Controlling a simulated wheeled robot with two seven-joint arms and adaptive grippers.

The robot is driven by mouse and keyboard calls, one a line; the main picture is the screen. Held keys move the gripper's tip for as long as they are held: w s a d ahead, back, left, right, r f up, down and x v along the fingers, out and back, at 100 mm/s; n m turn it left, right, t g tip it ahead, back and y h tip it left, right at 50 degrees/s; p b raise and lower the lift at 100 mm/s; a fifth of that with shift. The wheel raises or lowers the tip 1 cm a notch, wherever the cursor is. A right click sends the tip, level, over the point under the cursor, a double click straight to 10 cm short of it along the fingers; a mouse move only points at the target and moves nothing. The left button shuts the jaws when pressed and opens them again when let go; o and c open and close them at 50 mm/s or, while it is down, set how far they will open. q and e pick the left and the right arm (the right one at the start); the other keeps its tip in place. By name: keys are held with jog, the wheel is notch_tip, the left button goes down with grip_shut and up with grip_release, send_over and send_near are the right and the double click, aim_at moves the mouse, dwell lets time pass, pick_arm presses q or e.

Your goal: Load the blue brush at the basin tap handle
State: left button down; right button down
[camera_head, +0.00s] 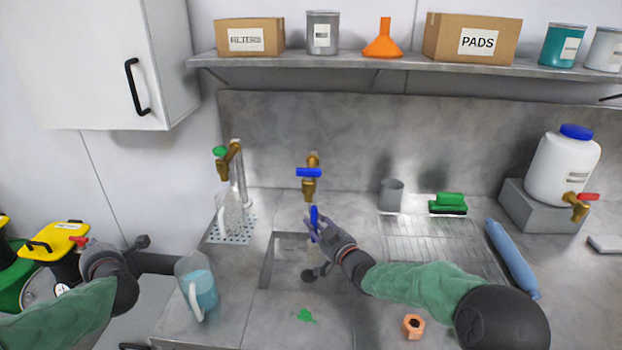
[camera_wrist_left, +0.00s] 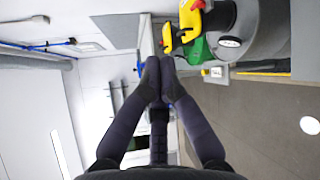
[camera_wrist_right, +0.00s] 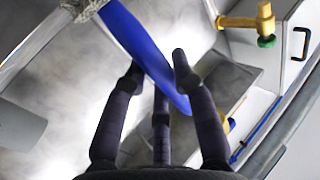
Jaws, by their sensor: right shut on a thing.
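My right gripper (camera_head: 316,228) is shut on the blue brush (camera_head: 314,214), just below the basin tap (camera_head: 311,190) and over the sink basin. The right wrist view shows the brush's long blue handle (camera_wrist_right: 148,52) passing between my right fingers (camera_wrist_right: 158,75). Its pale bristle end lies at the top left there. The tap's blue handle (camera_head: 308,172) is a crossbar above the brush, with a small gap between them. My left gripper (camera_head: 88,252) is far to the left, near the yellow drum lid. In the left wrist view its fingertips (camera_wrist_left: 160,72) are together and hold nothing visible.
A jug of blue liquid (camera_head: 200,288) stands left of the basin (camera_head: 267,262). A green-handled tap (camera_head: 230,155) is behind it.

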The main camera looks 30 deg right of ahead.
pick_arm(q)
jog(key=s+d+r+n+t+h, duration=0.1)
jog(key=d+r+n, duration=0.1)
jog(key=d+r, duration=0.4)
jog(key=h, duration=1.4)
send_near(312, 172)
jog(key=x, duration=0.7)
jog(key=shift+w, duration=0.1)
